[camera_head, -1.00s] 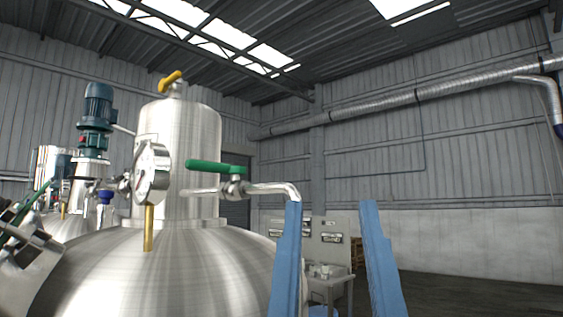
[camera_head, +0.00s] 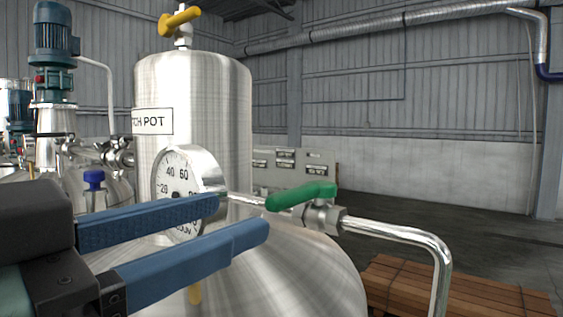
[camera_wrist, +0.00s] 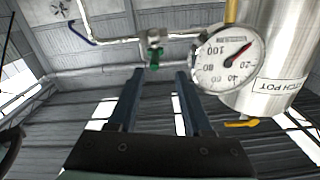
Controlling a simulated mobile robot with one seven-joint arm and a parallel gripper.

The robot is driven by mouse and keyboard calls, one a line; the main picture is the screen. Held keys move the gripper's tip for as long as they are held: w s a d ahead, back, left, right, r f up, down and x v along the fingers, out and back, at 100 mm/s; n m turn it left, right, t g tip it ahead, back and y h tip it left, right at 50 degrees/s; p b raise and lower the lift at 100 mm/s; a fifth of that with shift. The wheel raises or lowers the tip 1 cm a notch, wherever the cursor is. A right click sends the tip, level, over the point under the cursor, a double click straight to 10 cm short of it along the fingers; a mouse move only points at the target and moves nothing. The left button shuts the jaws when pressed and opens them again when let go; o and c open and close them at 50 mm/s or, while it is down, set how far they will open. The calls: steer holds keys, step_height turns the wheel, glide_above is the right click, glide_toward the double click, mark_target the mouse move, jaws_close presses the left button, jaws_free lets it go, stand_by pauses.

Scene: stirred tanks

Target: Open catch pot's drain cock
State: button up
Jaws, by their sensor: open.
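The catch pot (camera_head: 200,95) is a brushed steel cylinder with a name label, on a domed steel vessel. A cock with a green lever (camera_head: 300,196) sits on the steel pipe at its right side; the lever lies roughly along the pipe's short straight part. My gripper (camera_head: 240,218) has two blue fingers, spread apart and empty, pointing toward the green lever from the left. In the wrist view the green lever (camera_wrist: 154,60) shows beyond and between the fingertips (camera_wrist: 160,73), apart from them. A yellow-handled valve (camera_head: 179,20) tops the pot.
A round dial gauge (camera_head: 184,180) stands close behind my fingers, left of the cock. The steel pipe (camera_head: 400,234) runs right and bends down. A wooden slatted stack (camera_head: 440,290) is on the floor at right. A blue motor (camera_head: 57,45) stands left.

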mark_target(320, 188)
steer(key=shift+w+a, duration=0.1)
steer(key=shift+w, duration=0.1)
steer(key=d, duration=0.1)
steer(key=w+d+p, duration=0.2)
steer(key=shift+d+r, duration=0.35)
steer(key=p+x, duration=0.3)
steer(key=x, duration=0.4)
steer(key=shift+w+f, duration=0.1)
steer(key=shift+w, duration=0.3)
steer(key=shift+w+d+p, duration=0.2)
steer(key=shift+d+p, duration=0.05)
steer(key=shift+p, duration=0.05)
steer(key=shift+w+f, duration=0.15)
steer(key=shift+w, duration=0.2)
jaws_close()
